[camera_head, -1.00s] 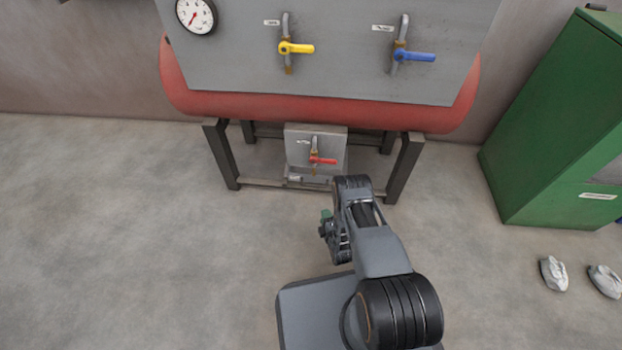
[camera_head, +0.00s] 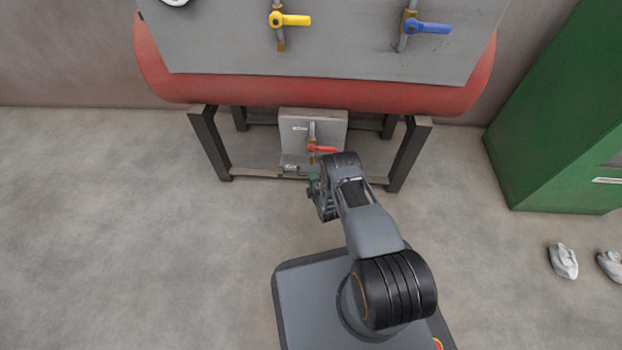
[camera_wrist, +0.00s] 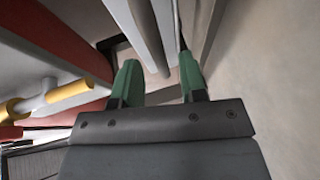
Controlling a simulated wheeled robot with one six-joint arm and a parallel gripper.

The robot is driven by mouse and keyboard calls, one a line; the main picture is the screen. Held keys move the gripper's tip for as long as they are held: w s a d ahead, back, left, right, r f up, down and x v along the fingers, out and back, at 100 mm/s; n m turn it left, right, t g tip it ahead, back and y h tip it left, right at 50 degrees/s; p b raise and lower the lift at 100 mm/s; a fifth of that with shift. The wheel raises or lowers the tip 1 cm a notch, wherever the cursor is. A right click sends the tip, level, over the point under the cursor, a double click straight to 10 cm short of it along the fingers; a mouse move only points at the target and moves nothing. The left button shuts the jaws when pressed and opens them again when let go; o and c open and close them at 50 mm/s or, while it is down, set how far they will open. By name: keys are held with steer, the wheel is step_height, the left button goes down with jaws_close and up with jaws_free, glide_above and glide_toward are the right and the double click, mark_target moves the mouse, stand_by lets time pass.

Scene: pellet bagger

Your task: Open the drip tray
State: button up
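A grey box (camera_head: 331,129) with a red-levered valve (camera_head: 320,149) stands low inside the frame under the red tank. At its foot is a small pale, handle-like piece (camera_head: 291,168); I take this low part to be the drip tray, but its outline is unclear. My gripper (camera_head: 314,178) is just in front of it and low. In the wrist view the two green fingers of my gripper (camera_wrist: 157,82) stand apart with nothing clearly between them. Pale grey bars (camera_wrist: 142,30) lie beyond the fingertips. Whether the fingers touch anything cannot be told.
The red tank (camera_head: 300,95) rests on dark legs (camera_head: 209,145), with a further leg (camera_head: 408,155) on the right. The floor on the left is clear.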

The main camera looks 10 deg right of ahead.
steer(key=shift+w+a+f+b, duration=0.15)
steer(key=shift+w+b, duration=0.1)
steer(key=shift+w, duration=0.5)
steer(key=shift+w+f+b, duration=0.1)
steer(key=shift+w+b, duration=0.15)
steer(key=shift+w, duration=0.45)
jaws_close()
